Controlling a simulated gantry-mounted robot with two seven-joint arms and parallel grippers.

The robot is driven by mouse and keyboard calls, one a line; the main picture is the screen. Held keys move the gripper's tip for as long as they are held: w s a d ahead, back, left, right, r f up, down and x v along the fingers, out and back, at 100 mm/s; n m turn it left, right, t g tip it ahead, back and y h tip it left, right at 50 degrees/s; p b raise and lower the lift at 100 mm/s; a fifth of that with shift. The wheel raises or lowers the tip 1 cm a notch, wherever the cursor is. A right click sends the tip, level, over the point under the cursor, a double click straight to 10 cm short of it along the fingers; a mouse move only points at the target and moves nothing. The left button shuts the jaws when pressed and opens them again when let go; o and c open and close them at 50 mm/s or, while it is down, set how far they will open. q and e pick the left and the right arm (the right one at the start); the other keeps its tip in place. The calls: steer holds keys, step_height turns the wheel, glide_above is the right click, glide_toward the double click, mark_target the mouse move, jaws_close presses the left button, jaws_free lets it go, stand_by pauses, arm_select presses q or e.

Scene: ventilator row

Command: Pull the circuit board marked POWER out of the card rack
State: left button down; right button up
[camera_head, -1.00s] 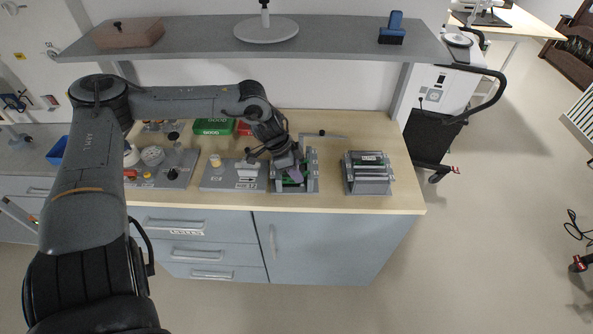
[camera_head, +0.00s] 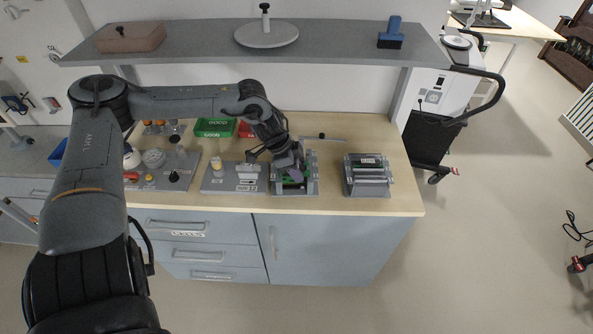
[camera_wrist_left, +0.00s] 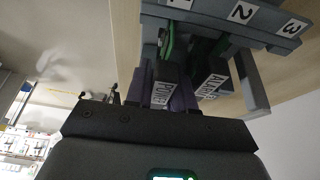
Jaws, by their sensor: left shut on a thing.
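The card rack (camera_head: 312,187) stands near the front edge of the bench and holds green boards. In the left wrist view the rack's grey rail (camera_wrist_left: 215,22) bears slot numbers, with 2 and 3 readable. The POWER board (camera_wrist_left: 160,92) has a dark handle with a white label. A green board edge (camera_wrist_left: 167,40) runs from that handle towards the rack. My left gripper (camera_head: 294,174) is at the rack, its purple-grey fingers shut on the POWER handle. The ALARM board (camera_wrist_left: 212,86) is close beside it. How deep the POWER board sits is unclear. My right gripper is not in view.
A second grey rack-like unit (camera_head: 368,180) stands to the right. A grey block (camera_head: 236,178) with a white part lies to the left. The green GOOD bin (camera_head: 214,127) and a red bin (camera_head: 244,130) stand behind. A shelf (camera_head: 330,42) overhangs the bench.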

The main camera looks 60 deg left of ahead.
arm_select(q)
steer(key=shift+r+p, duration=1)
steer(key=shift+r, duration=0.45)
steer(key=shift+r+p, duration=1.8)
steer(key=shift+r, duration=0.3)
